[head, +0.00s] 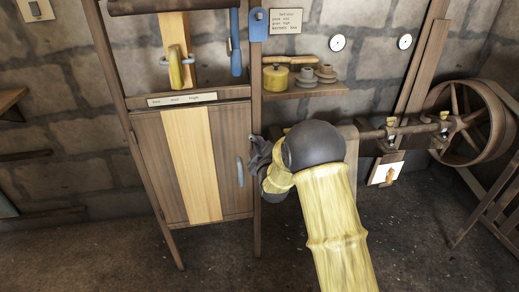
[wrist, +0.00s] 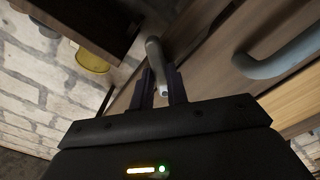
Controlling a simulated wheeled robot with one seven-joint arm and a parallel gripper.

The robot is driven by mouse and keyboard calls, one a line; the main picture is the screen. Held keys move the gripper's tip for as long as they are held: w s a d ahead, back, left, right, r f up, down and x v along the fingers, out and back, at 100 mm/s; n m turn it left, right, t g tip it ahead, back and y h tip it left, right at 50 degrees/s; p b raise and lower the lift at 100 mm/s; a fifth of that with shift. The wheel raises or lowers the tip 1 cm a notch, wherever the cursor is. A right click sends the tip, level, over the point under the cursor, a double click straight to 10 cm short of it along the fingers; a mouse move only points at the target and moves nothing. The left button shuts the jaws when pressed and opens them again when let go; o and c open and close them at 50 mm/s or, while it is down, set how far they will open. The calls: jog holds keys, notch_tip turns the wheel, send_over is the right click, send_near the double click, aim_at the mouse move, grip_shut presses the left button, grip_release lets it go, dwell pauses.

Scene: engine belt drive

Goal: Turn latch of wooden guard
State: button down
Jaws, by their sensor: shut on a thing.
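The wooden guard (head: 150,165) is a brown panel with a pale vertical plank, in a wooden frame at the left of the head view. Its grey-blue handle (head: 241,170) stands near its right edge; the handle also shows at the upper right of the wrist view (wrist: 275,62). My gripper (head: 258,152) is at the frame's right post, beside the guard. In the wrist view my gripper (wrist: 162,85) has its two dark fingers shut on a grey bar-shaped latch (wrist: 154,52). In the head view the latch is hidden behind my gripper.
A shelf (head: 310,90) with a yellow pot (head: 275,77) and small grey pots stands above my gripper. A shaft with a large wheel (head: 468,122) is at the right. The floor (head: 220,260) in front of the guard is clear.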

jog(key=n+b, duration=0.1)
jog(key=n, duration=0.3)
jog(key=shift+a+f+n+b, duration=0.1)
jog(key=shift+n+b, duration=0.55)
jog(key=shift+n, duration=1.15)
jog(key=c, duration=1.4)
grip_release()
jog(key=shift+s, duration=0.1)
jog(key=p+v, duration=0.1)
jog(key=v, duration=1.6)
jog(key=shift+s, duration=0.15)
